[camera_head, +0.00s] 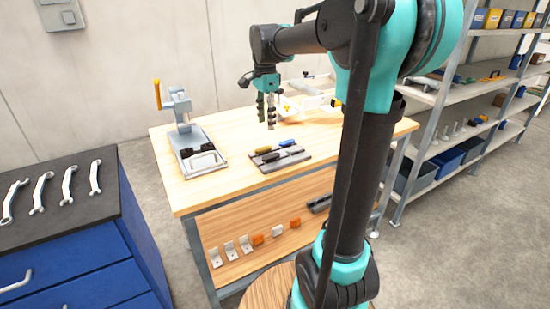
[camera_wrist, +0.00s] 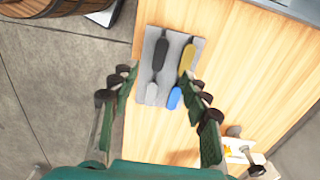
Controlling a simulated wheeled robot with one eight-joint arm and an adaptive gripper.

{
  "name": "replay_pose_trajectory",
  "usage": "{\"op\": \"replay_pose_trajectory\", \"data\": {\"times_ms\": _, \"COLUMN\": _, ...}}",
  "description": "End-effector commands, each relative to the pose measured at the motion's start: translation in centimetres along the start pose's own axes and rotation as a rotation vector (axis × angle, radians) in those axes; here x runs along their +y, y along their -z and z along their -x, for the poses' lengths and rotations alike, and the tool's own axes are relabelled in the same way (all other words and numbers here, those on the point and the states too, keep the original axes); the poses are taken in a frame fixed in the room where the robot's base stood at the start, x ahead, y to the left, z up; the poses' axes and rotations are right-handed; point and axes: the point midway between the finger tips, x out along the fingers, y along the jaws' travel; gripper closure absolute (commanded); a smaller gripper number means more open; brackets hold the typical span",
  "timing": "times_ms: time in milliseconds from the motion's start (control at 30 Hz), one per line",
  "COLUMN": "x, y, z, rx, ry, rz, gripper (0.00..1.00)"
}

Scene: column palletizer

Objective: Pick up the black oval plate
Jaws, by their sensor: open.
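A black elongated, rounded piece (camera_wrist: 160,53), the closest match to the black oval plate, lies on a grey mat (camera_wrist: 146,92) on the wooden table; I cannot tell its exact shape. In the head view it lies at the mat's front left (camera_head: 271,157). A yellow piece (camera_wrist: 187,58), a blue piece (camera_wrist: 174,98) and a grey piece (camera_wrist: 155,86) share the mat. My gripper (camera_head: 268,112) points down above the table, apart from the mat. In the wrist view my gripper (camera_wrist: 162,82) is open and empty, its fingers on both sides of the mat.
A clamp fixture (camera_head: 187,135) with a yellow handle stands at the table's left. A blue cabinet (camera_head: 75,255) with wrenches is at left, shelves (camera_head: 460,110) at right.

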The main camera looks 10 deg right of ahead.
Motion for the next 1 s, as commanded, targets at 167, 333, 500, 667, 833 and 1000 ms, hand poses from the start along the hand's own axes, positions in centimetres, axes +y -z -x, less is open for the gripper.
{"op": "replay_pose_trajectory", "data": {"times_ms": 167, "x": 0.0, "y": 0.0, "z": -3.7, "rx": 0.0, "ry": 0.001, "rz": 0.001, "gripper": 0.53}}
{"op": "replay_pose_trajectory", "data": {"times_ms": 333, "x": -0.1, "y": 0.0, "z": -6.9, "rx": 0.0, "ry": 0.001, "rz": 0.002, "gripper": 0.53}}
{"op": "replay_pose_trajectory", "data": {"times_ms": 500, "x": -0.1, "y": 0.0, "z": -8.8, "rx": 0.0, "ry": 0.001, "rz": 0.002, "gripper": 0.53}}
{"op": "replay_pose_trajectory", "data": {"times_ms": 667, "x": -0.1, "y": 0.0, "z": -9.7, "rx": 0.0, "ry": 0.001, "rz": 0.002, "gripper": 0.53}}
{"op": "replay_pose_trajectory", "data": {"times_ms": 833, "x": -0.3, "y": -0.1, "z": -11.9, "rx": 0.0, "ry": 0.001, "rz": 0.003, "gripper": 0.53}}
{"op": "replay_pose_trajectory", "data": {"times_ms": 1000, "x": -0.3, "y": -0.1, "z": -13.9, "rx": 0.0, "ry": 0.001, "rz": 0.002, "gripper": 0.53}}
